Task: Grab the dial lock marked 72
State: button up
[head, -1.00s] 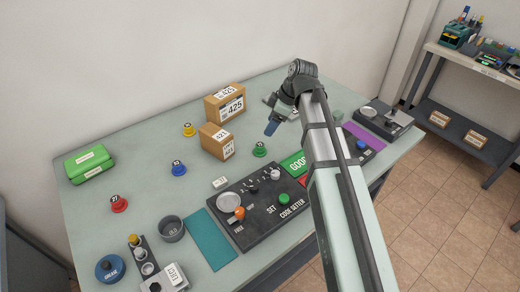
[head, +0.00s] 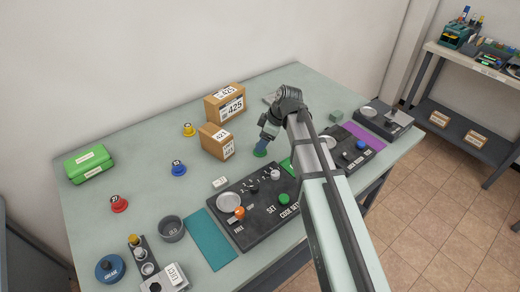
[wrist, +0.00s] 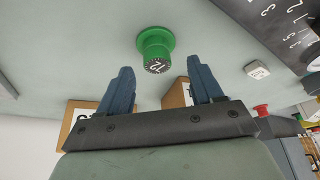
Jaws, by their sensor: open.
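The green dial lock (wrist: 155,46) shows a top marked 72 in the wrist view. It stands on the table between and a little beyond my fingertips, apart from both. In the head view the green lock (head: 260,153) is mostly hidden behind my gripper (head: 263,143), which hangs just above it. In the wrist view my gripper (wrist: 162,75) is open and empty, with its two blue fingers spread. A blue lock (head: 179,168), a yellow lock (head: 189,130) and a red lock (head: 119,204) stand apart to the left.
The dark code setter panel (head: 262,222) lies in front. The table around the blue lock is clear.

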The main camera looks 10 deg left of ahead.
jog(key=shift+x, duration=1.7)
jog(key=shift+w, duration=0.15)
jog(key=shift+d, duration=0.1)
jog(key=c, duration=1.2)
